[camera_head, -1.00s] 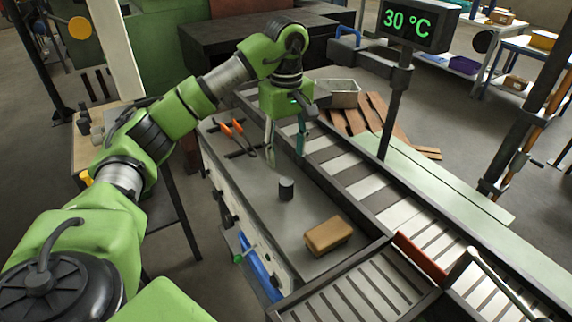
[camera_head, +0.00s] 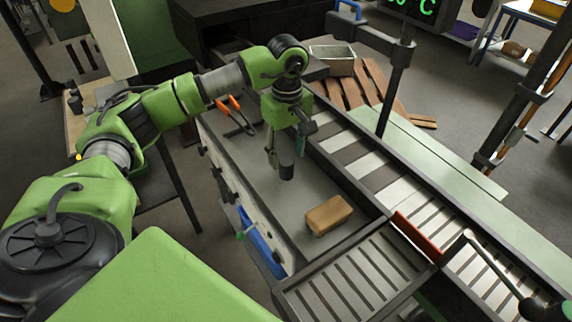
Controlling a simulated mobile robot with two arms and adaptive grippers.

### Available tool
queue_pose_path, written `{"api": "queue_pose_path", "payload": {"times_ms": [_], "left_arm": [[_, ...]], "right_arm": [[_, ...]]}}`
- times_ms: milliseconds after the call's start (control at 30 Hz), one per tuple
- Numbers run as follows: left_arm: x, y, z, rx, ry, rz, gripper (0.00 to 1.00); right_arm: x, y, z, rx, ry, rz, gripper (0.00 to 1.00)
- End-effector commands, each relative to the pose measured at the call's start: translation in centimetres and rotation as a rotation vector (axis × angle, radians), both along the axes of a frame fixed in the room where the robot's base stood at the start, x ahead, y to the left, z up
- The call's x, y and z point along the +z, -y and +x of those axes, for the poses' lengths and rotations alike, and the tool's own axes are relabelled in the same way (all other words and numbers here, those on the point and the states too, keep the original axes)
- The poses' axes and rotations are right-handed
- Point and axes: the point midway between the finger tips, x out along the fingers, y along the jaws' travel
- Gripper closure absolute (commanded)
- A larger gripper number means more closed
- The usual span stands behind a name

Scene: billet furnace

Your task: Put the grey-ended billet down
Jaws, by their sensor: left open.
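A short dark grey cylinder, likely the grey-ended billet (camera_head: 287,172), stands upright on the grey bench top (camera_head: 262,189). My left gripper (camera_head: 286,160) points down at it with its fingers apart. The fingertips are close to the upper part of the cylinder. The gripper overlaps its top in the picture, so I cannot tell whether they touch. My right gripper is not in view.
A tan brick (camera_head: 329,215) lies nearer on the bench. Orange-handled tongs (camera_head: 238,116) lie at its far left. A slatted roller track (camera_head: 372,165) runs along the right side, with a red bar (camera_head: 418,237) across it. A metal bin (camera_head: 333,60) stands behind.

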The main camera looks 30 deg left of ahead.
Motion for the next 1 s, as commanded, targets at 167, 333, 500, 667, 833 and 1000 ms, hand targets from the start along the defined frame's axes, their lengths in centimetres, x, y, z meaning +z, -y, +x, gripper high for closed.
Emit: {"api": "queue_pose_path", "payload": {"times_ms": [167,333,500,667,833,1000], "left_arm": [[-2.2,-0.2,-0.2,0.000,-0.005,0.000,0.53],[-3.7,-0.2,-0.1,0.000,-0.002,0.001,0.53],[-3.9,-0.2,-0.1,0.000,0.000,0.000,0.53],[-3.9,-0.2,-0.1,-0.001,0.000,0.000,0.82],[-3.7,-0.1,0.0,0.000,0.003,-0.001,1.00],[-3.7,-0.1,0.0,0.000,0.003,-0.001,1.00]], "right_arm": [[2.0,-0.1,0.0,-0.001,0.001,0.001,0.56],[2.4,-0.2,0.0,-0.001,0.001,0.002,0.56],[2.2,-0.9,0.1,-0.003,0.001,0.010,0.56],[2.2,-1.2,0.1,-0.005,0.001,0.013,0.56],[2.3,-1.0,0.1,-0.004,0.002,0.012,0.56],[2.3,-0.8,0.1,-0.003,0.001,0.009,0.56]]}}
